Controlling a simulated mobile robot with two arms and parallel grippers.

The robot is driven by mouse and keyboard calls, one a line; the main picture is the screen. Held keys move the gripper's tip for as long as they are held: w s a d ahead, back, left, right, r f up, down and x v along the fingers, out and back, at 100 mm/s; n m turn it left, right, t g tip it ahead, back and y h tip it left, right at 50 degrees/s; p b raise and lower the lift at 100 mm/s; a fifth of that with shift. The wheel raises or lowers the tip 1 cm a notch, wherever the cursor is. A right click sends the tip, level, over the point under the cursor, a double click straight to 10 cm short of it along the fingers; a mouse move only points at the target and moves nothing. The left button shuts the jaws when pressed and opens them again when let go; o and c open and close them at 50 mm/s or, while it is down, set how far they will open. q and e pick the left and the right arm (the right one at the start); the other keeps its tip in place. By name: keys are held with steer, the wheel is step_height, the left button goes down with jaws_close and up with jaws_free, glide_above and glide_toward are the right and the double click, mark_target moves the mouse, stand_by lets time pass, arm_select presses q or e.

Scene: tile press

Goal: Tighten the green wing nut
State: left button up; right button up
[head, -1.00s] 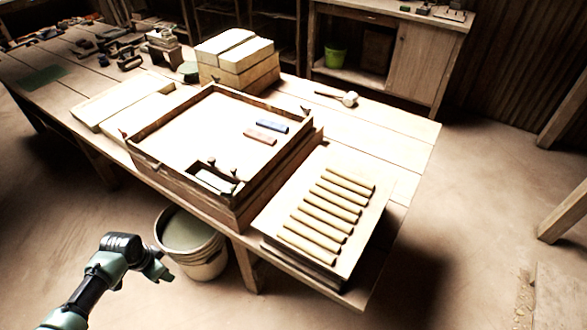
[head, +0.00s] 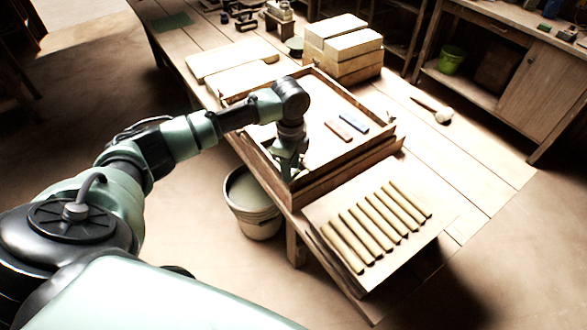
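My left gripper (head: 290,168) points down at the near left corner of the wooden tray-like frame (head: 352,161) on the table. The small dark fittings at that corner are mostly hidden behind the gripper. I cannot make out the green wing nut; it is hidden or too small to tell. Whether the gripper's fingers touch anything, or are open or shut, does not show. My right gripper is not in view.
A blue bar (head: 354,121) and a reddish bar (head: 339,131) lie inside the frame. A board with several wooden rods (head: 375,226) lies in front right. A bucket (head: 252,204) stands on the floor below. A mallet (head: 442,115) and stacked blocks (head: 341,48) are farther back.

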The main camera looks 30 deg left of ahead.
arm_select(q)
steer(key=shift+f, duration=1)
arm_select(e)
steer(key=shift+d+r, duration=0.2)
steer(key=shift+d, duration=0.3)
arm_select(q)
jaws_close()
steer(key=shift+r, duration=0.1)
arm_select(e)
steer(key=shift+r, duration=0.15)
arm_select(q)
steer(key=m+p, duration=0.2)
steer(key=shift+w+r+m, duration=0.1)
steer(key=shift+m, duration=0.3)
steer(key=m+p, duration=0.1)
steer(key=m, duration=0.1)
steer(key=shift+m, duration=0.3)
steer(key=m, duration=0.3)
steer(key=shift+m+p, duration=0.3)
steer(key=shift+p, duration=0.05)
steer(key=shift+m, duration=2.3)
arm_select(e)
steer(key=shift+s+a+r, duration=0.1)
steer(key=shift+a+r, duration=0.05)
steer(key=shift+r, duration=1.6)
